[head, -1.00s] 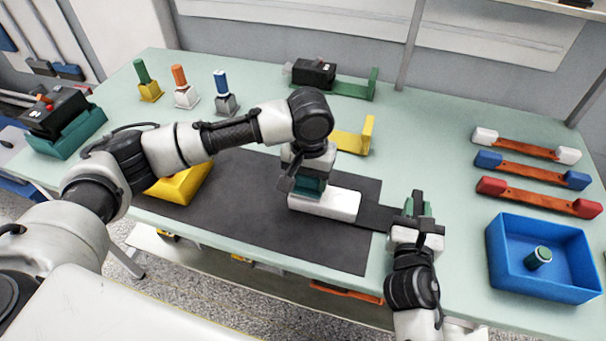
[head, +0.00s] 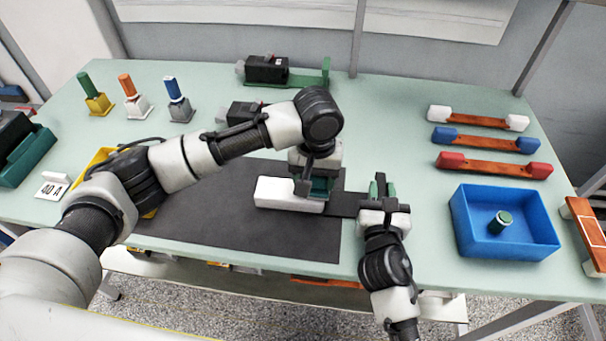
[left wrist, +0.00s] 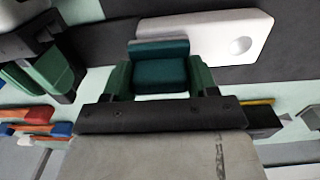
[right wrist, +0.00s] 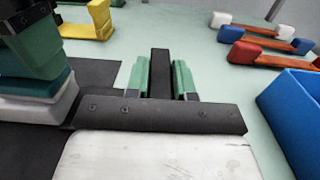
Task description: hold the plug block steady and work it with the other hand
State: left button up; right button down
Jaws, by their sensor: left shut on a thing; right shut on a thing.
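The plug block has a long white base (head: 283,194) on the dark mat, with a teal block (left wrist: 160,68) near its right end in the head view. My left gripper (head: 319,186) comes down from above and is shut on the teal block; its green fingertips flank it in the left wrist view. A round dimple marks the bare end of the white base. A flat black strip (head: 342,204) runs right from the base. My right gripper (head: 380,190) is shut on a black bar (right wrist: 160,75), between its green fingertips; whether bar and strip are one piece is unclear.
A blue tray (head: 470,240) holding a green cylinder (head: 500,221) stands right. Several orange bars with coloured ends (head: 490,165) lie behind it. Three coloured pegs on stands (head: 130,97) stand back left. Dark modules (head: 266,69) sit at the back.

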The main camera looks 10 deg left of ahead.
pick_arm(q)
jog(key=shift+a+r, duration=0.15)
jog(key=shift+r, duration=3.9)
pick_arm(e)
jog(key=c, duration=0.9)
grip_release()
jog(key=s, duration=1.2)
jog(key=shift+d, duration=0.15)
